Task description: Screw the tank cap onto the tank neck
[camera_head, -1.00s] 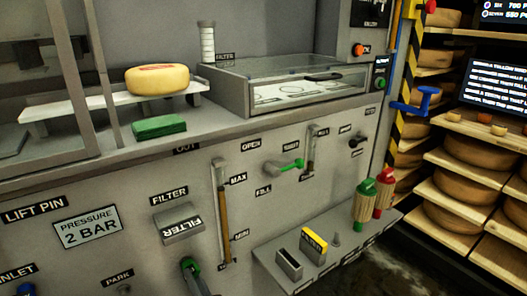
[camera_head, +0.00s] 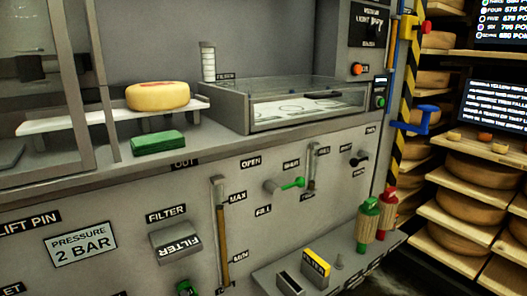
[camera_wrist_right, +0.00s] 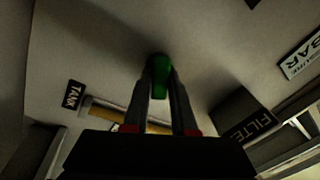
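A green piece that looks like the tank cap (camera_wrist_right: 159,76) shows between my right gripper's fingertips (camera_wrist_right: 160,84) in the right wrist view. The two dark fingers lie on both sides of it and look shut on it. A TANK label (camera_wrist_right: 73,95) is on the grey panel to the left in the wrist view. I cannot make out the tank neck; it may be hidden behind the green piece. My left gripper is not in view.
The filter box (camera_head: 176,241) juts from the panel and shows right of the fingers in the wrist view (camera_wrist_right: 240,118). A level gauge (camera_head: 222,235) and a green-tipped valve handle (camera_head: 290,184) are to its right.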

